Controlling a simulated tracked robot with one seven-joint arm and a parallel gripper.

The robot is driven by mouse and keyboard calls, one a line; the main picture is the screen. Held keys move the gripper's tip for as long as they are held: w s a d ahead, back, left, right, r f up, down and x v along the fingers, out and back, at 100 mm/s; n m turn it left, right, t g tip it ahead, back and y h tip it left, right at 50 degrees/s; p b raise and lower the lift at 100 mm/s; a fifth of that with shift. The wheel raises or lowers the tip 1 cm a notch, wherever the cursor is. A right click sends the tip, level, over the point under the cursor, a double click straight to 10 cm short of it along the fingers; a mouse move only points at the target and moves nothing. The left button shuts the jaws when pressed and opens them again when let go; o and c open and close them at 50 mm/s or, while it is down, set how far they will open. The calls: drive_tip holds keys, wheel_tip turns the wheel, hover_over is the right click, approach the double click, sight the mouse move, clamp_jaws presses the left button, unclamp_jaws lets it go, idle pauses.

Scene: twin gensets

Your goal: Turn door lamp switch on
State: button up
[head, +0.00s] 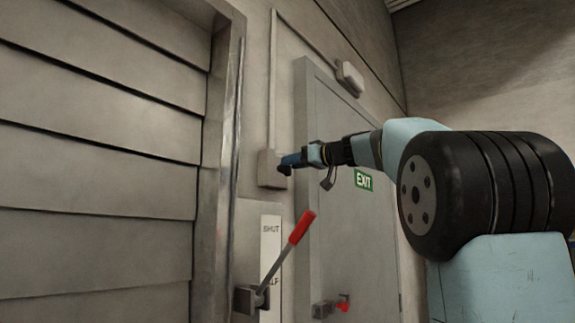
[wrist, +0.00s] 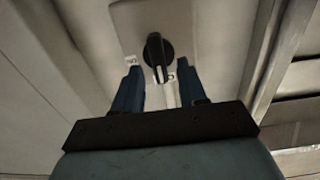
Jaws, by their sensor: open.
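The door lamp switch is a pale grey wall box (head: 268,171) beside the door frame in the head view. In the wrist view its black rotary knob (wrist: 155,50) sits on the pale box face, with its bar pointing roughly up and down in the picture. My gripper (head: 284,164) is at the box's face, and its blue fingers hide part of the box. In the wrist view my gripper (wrist: 158,68) is open, with one finger on each side of the knob's lower end. A gap shows beside each fingertip. I see no contact with the knob.
A grey door (head: 340,130) with a green EXIT sign (head: 363,181) stands to the right, under a wall lamp (head: 350,78) that looks unlit. A red-handled lever (head: 301,228) sticks out below the switch. A slatted shutter (head: 100,150) fills the left.

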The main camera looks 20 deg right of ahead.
drive_tip(key=shift+x, duration=1.3)
clamp_jaws()
drive_tip(key=shift+a, duration=0.15)
